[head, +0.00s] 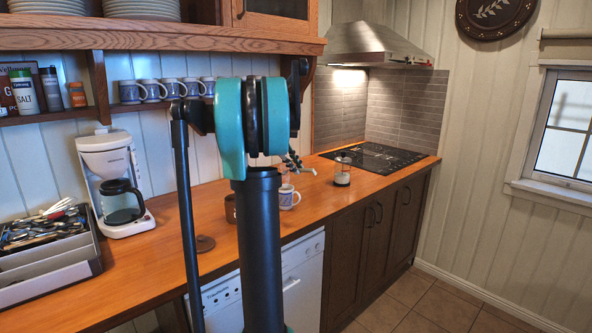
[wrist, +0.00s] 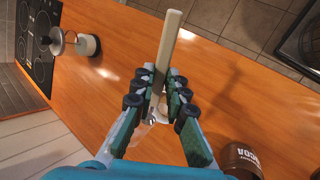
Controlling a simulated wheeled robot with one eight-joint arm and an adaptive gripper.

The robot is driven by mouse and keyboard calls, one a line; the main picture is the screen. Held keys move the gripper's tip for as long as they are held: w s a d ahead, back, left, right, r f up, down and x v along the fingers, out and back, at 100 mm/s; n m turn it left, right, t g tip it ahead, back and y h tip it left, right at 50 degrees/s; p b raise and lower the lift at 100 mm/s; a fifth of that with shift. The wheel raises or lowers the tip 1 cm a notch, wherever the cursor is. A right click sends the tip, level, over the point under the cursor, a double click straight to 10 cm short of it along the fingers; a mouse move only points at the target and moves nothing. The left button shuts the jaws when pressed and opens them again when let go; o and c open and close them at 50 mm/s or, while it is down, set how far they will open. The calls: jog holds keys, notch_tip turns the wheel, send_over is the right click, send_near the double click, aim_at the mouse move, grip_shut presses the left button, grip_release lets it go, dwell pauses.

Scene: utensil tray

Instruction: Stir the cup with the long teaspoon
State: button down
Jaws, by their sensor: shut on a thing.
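My gripper (wrist: 158,100) is shut on the long teaspoon (wrist: 168,45), its pale, thick handle pointing up and away in the wrist view. A short shiny metal part shows between the fingers; the spoon's lower end is hidden. The cup (head: 288,197), a white mug with a dark pattern, stands on the wooden counter in the head view. My gripper (head: 292,163) is above it there, partly hidden by my arm. In the wrist view a white piece of the cup (wrist: 187,115) shows behind the fingers. I cannot tell whether the spoon is inside the cup.
A brown cocoa tin (wrist: 240,160) stands close to the cup. A glass press (head: 342,172) stands toward the black hob (head: 374,157). A coffee maker (head: 118,185) and a utensil tray (head: 45,262) are at the left. The counter (wrist: 225,80) beside my gripper is clear.

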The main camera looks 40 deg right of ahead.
jog(key=shift+w+d+r+n+h, duration=0.15)
jog(key=shift+w+n+h, duration=0.3)
jog(key=shift+n, duration=0.55)
jog(key=n+h, duration=0.1)
jog(key=n, duration=0.1)
jog(key=w+r+n+h, duration=0.1)
jog(key=n+h, duration=0.1)
jog(key=w+r+n+h, duration=0.1)
jog(key=n, duration=0.1)
jog(key=shift+r+h, duration=0.1)
jog(key=shift+h, duration=0.15)
jog(key=shift+s+d+f+n+t+h, duration=0.2)
jog(key=shift+f+n+t+h, duration=0.25)
jog(key=shift+n+h, duration=0.45)
jog(key=shift+s+d+f+n+t+h, duration=0.15)
jog(key=shift+d+f+n+t+h, duration=0.1)
jog(key=shift+f+n+h, duration=0.5)
jog(key=w+a+f, duration=0.2)
jog(key=w+f, duration=0.1)
jog(key=f, duration=0.5)
jog(key=shift+f, duration=0.15)
jog(key=shift+a+n, duration=0.1)
jog(key=shift+n, duration=0.15)
